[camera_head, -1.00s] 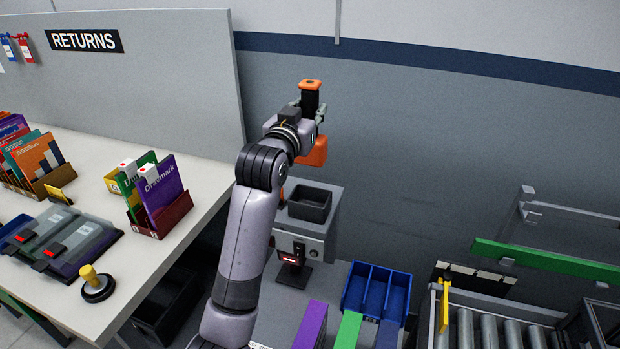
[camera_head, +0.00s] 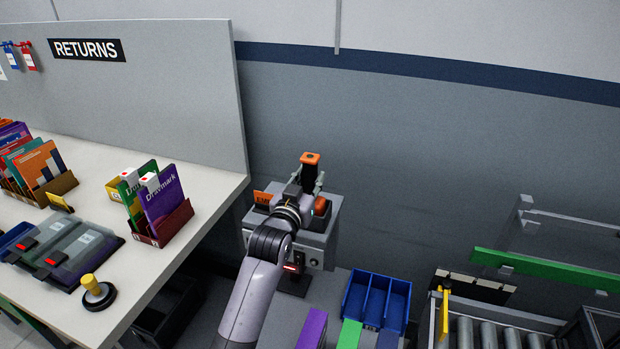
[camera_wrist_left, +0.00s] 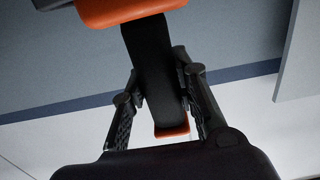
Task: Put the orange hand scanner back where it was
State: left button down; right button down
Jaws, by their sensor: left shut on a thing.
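The orange hand scanner (camera_head: 309,172) has a black handle with an orange end on top and an orange body below. My left gripper (camera_head: 306,184) is shut on its black handle. In the left wrist view the handle (camera_wrist_left: 152,70) runs between the two fingers (camera_wrist_left: 160,98), with orange at both ends. The scanner is upright, handle up, over the black open holder (camera_head: 325,220) on top of the grey machine. My gripper hides most of the holder, so I cannot tell whether the scanner touches it. My right gripper is not in view.
The grey machine (camera_head: 318,245) stands against the wall, with an orange sign (camera_head: 262,198) on top. The returns table (camera_head: 205,190) is at left, with card boxes and a stamp (camera_head: 97,290). A blue divided bin (camera_head: 376,298) and roller conveyor (camera_head: 490,330) are at lower right.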

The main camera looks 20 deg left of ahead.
pick_arm(q)
jog(key=c, duration=1.3)
grip_release()
jog(key=shift+s+a+r+b, duration=0.1)
jog(key=shift+s+b, duration=0.35)
jog(key=shift+s, duration=2.6)
jog(key=shift+s+a+b, duration=0.1)
jog(key=shift+s+b, duration=0.35)
jog(key=shift+s, duration=2.55)
